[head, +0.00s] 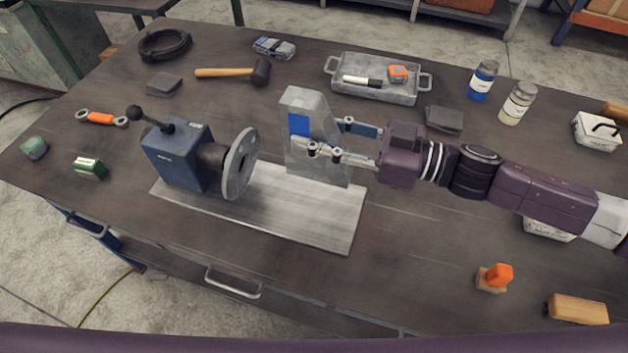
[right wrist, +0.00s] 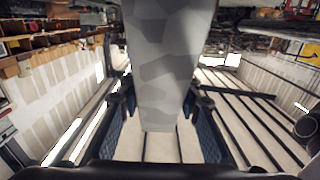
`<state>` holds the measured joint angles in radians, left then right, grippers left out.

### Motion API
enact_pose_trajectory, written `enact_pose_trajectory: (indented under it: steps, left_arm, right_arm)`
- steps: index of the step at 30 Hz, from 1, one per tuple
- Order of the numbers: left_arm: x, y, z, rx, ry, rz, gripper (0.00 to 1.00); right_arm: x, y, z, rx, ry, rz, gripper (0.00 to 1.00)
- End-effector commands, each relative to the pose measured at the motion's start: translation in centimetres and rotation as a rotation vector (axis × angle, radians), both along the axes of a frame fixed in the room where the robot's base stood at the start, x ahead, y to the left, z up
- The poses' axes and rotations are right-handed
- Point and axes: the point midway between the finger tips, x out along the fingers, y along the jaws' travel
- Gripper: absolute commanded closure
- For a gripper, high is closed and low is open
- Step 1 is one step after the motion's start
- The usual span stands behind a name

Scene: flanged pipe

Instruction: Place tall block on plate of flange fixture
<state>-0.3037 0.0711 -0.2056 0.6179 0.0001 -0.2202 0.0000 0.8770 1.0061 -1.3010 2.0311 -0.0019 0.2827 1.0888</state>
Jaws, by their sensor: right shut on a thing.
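The tall block (head: 303,151) is grey and upright, with a blue patch on its face. My right gripper (head: 325,146) comes in from the right and is shut on it. In the right wrist view the block (right wrist: 168,70) fills the middle between the two fingers (right wrist: 168,110). The flange fixture has a flat bare metal plate (head: 290,215), a blue body (head: 176,157) and a round grey flange (head: 240,163). The block's lower end shows at the plate's far right part. I cannot tell whether it touches the plate. My left gripper is not in view.
A grey tray (head: 345,88) with a marker and an orange item stands behind. A mallet (head: 225,73), bottles (head: 482,80) and a dark pad (head: 444,119) lie around. An orange-topped item (head: 497,277) is at front right.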

Motion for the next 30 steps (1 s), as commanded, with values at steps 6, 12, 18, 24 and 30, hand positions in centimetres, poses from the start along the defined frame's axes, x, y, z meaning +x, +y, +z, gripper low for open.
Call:
enact_pose_trajectory:
  steps: [6, 12, 18, 24, 30]
  left_arm:
    - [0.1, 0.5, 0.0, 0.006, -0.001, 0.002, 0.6]
    - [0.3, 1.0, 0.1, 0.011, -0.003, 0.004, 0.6]
    - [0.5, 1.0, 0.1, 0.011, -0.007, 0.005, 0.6]
    - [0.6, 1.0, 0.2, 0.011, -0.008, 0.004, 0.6]
    - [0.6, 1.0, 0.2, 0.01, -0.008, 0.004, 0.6]
  right_arm:
    - [-0.1, 0.1, -4.9, 0.007, 0.002, 0.001, 1.0]
    - [0.0, 0.1, -7.8, 0.007, -0.002, 0.002, 1.0]
    - [0.0, 0.1, -9.1, 0.006, -0.003, 0.003, 1.0]
    - [0.1, 0.1, -11.9, 0.007, -0.002, 0.001, 1.0]
    - [0.0, 0.1, -12.8, 0.007, -0.005, 0.002, 1.0]
